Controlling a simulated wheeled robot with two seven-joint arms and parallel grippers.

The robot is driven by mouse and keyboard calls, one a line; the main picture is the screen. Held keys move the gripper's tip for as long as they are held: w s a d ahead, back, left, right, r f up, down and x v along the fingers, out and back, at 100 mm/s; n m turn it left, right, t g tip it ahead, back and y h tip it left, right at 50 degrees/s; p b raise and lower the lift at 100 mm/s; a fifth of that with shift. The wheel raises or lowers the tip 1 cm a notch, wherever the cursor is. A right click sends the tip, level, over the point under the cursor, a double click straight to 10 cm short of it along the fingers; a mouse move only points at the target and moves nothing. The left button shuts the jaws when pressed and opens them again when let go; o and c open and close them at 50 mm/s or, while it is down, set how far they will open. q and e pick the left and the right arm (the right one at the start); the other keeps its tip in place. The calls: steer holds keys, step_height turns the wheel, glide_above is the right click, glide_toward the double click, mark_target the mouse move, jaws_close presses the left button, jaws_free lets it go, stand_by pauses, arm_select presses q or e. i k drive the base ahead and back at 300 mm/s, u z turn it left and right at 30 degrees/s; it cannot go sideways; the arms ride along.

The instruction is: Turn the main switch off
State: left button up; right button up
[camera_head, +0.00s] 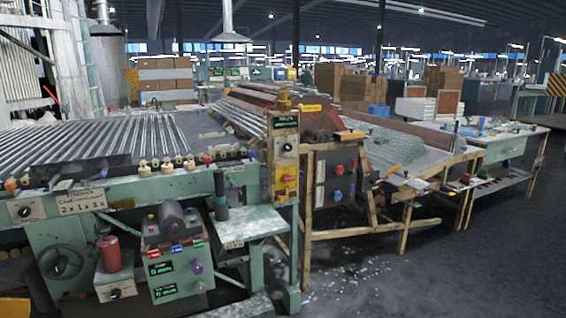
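A yellow panel with a red switch (287,178) sits low on an upright post in the middle of the view. Its label and the switch position are too small to read. Above it on the same post are a round dial (287,147) and a small dark display with green text (286,122). A grey box (336,177) right of the post carries red and blue knobs. I cannot tell for sure which control is the main switch. Neither of my grippers shows in this view.
A green machine with glass tubes on rollers (130,135) fills the left. A control box (175,262) with buttons and a handwheel (61,262) stand at its front. A small green side table (246,225) juts out before the post. The dark floor (440,270) at right front is clear.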

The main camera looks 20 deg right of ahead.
mark_target(287, 178)
steer(key=k, duration=1.25)
steer(key=z, duration=0.7)
steer(key=i, duration=0.75)
steer(key=z, duration=0.7)
steer(key=i, duration=1.25)
steer(key=u, duration=0.2)
